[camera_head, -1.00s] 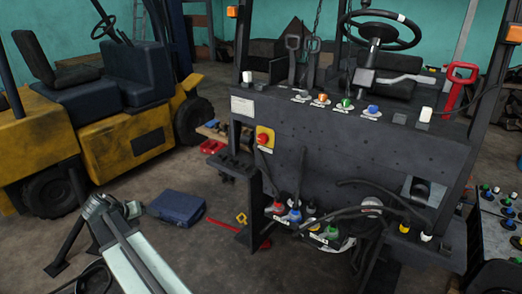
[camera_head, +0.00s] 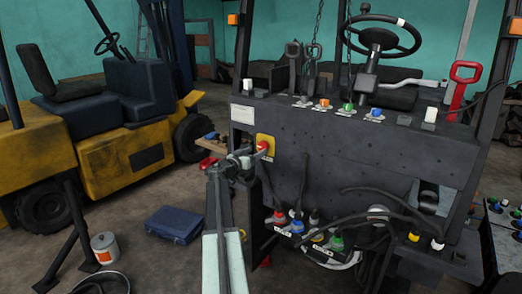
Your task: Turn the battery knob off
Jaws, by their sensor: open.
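The fingers hide part of the knob and plate. I cannot tell whether the fingers touch the knob or stand around it.
A row of coloured knobs (camera_head: 348,109) runs along the panel's top. Cables and coloured connectors (camera_head: 300,222) hang below. A yellow forklift (camera_head: 125,160) stands at left, with a blue case (camera_head: 174,225) on the floor. A wheeled panel with buttons (camera_head: 503,225) is at right.

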